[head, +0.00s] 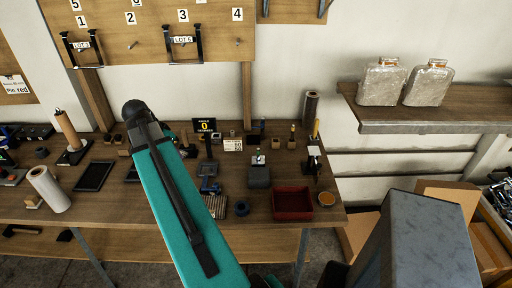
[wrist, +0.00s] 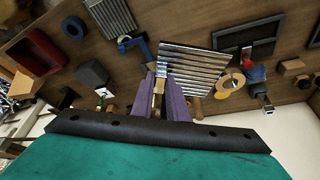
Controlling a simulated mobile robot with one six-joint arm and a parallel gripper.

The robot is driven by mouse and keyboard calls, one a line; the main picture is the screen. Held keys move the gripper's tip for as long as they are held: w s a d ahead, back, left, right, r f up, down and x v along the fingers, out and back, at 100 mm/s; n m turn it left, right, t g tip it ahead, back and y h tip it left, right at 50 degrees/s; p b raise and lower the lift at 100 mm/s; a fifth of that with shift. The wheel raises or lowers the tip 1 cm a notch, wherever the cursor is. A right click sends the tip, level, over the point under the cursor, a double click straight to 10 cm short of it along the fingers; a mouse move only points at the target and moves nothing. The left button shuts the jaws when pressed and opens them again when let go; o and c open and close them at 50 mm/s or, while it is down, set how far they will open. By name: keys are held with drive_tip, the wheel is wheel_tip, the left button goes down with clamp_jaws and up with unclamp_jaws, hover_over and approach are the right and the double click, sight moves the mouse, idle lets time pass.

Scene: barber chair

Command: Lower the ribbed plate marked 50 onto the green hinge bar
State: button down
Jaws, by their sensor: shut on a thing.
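A silver ribbed plate (wrist: 195,68) lies just beyond my gripper's purple fingertips in the wrist view; no number is legible on it. My gripper (wrist: 160,82) is shut on it, apparently by a small tan piece between the fingers. I cannot tell whether the plate touches the bench. A second ribbed plate (wrist: 112,14) lies on the bench apart from it, and also shows in the head view (head: 215,206). In the head view my teal arm hides the gripper and held plate. I cannot make out a green hinge bar in either view.
A red tray (head: 292,203) and a grey block (head: 259,177) stand on the wooden bench. A blue tool (wrist: 135,43) is close left of the held plate in the wrist view, and a yellow roll (wrist: 231,82) close right. A dark tray (head: 94,176) lies left of my arm.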

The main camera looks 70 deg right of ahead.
drive_tip(key=s+d+m+g+y+p, duration=0.1)
drive_tip(key=s+d+m, duration=0.5)
drive_tip(key=s, duration=0.7)
drive_tip(key=s+d+m+g+y+p, duration=0.2)
drive_tip(key=s+d+m, duration=0.4)
drive_tip(key=s, duration=0.8)
drive_tip(key=shift+d+f+g, duration=0.3)
drive_tip(key=shift+d+f, duration=0.15)
drive_tip(key=shift+d, duration=0.2)
drive_tip(key=shift+f, duration=0.2)
drive_tip(key=shift+f+b, duration=2.9)
drive_tip(key=shift+f, duration=2.65)
drive_tip(key=c, duration=1.6)
unclamp_jaws()
drive_tip(key=shift+c, duration=0.2)
